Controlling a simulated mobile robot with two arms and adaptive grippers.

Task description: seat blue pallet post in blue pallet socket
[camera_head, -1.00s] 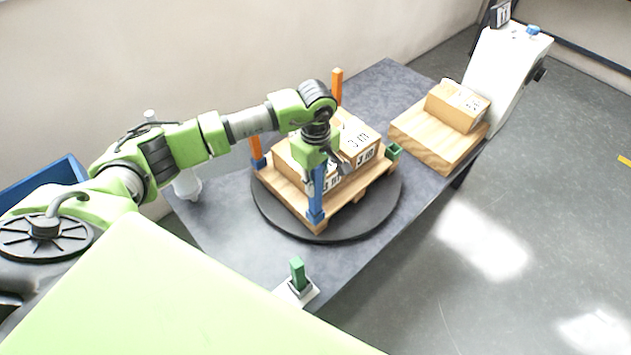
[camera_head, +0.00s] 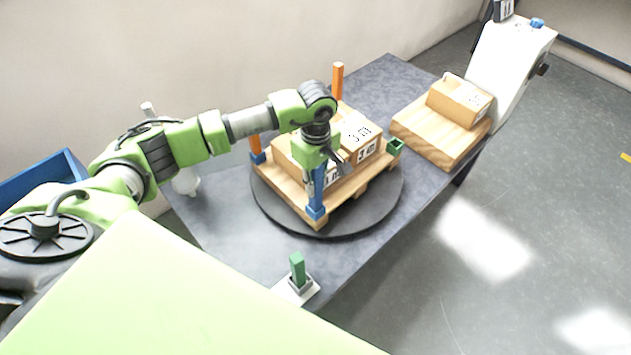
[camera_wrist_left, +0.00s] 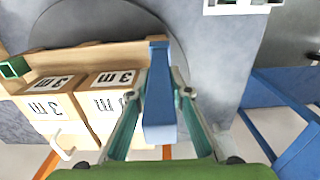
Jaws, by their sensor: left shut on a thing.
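The blue post (camera_wrist_left: 159,100) is between the two fingers of my left gripper (camera_wrist_left: 158,97), which is shut on it. In the head view my left gripper (camera_head: 316,180) is at the front corner of the wooden pallet (camera_head: 285,196), directly above the blue socket (camera_head: 317,212). The post looks upright and in line with the socket, its lower end at or in it. The fingers partly hide the post, so I cannot tell how deep it sits. My right gripper is not in view.
The pallet carries cartons (camera_head: 359,130) and stands on a dark round turntable (camera_head: 385,205). Orange posts (camera_head: 338,80) stand at other corners. A green socket (camera_head: 395,146) is at the right corner. A green post (camera_head: 297,268) stands in a holder near the table's front edge.

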